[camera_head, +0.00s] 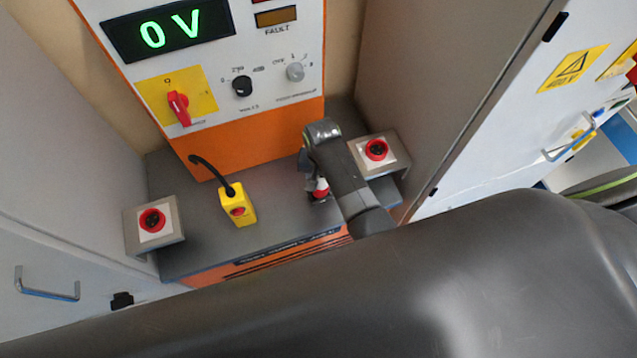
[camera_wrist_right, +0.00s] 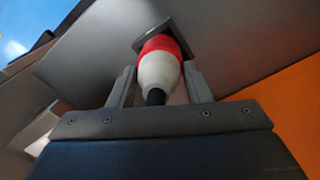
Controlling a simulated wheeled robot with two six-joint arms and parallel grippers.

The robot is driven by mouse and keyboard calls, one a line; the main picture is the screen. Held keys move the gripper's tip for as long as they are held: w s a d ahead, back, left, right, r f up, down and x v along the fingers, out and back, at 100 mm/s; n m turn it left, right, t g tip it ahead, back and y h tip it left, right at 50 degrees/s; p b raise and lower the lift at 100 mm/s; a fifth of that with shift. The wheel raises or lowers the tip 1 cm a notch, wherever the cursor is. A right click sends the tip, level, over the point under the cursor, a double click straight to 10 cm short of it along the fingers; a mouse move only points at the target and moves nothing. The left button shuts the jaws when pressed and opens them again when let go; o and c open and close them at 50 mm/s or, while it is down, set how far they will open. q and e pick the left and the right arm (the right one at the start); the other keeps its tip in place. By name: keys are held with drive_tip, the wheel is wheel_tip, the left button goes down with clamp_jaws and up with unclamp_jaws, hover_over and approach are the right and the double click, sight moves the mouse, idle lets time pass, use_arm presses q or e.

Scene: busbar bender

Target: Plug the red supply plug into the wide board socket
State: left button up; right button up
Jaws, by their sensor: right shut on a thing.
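The red supply plug (camera_wrist_right: 157,65) has a red front, a white rear body and a black cable end. In the right wrist view it stands between the two fingers of my right gripper (camera_wrist_right: 160,88), which is shut on it. Its red end meets a dark grey square fitting (camera_wrist_right: 148,32); I cannot tell whether that is the wide board socket or how deep the plug sits. In the head view the plug (camera_head: 320,188) shows red and white below my right gripper (camera_head: 314,188), just above the grey bench top. My left gripper is not in view.
A yellow box (camera_head: 238,205) with a red button and black cable stands on the bench (camera_head: 275,222). The orange and white panel (camera_head: 262,135) behind shows 0 V. My arm hides the foreground.

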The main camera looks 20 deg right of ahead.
drive_tip(key=shift+r, duration=1.2)
drive_tip(key=shift+r, duration=2.4)
drive_tip(key=shift+s, duration=0.1)
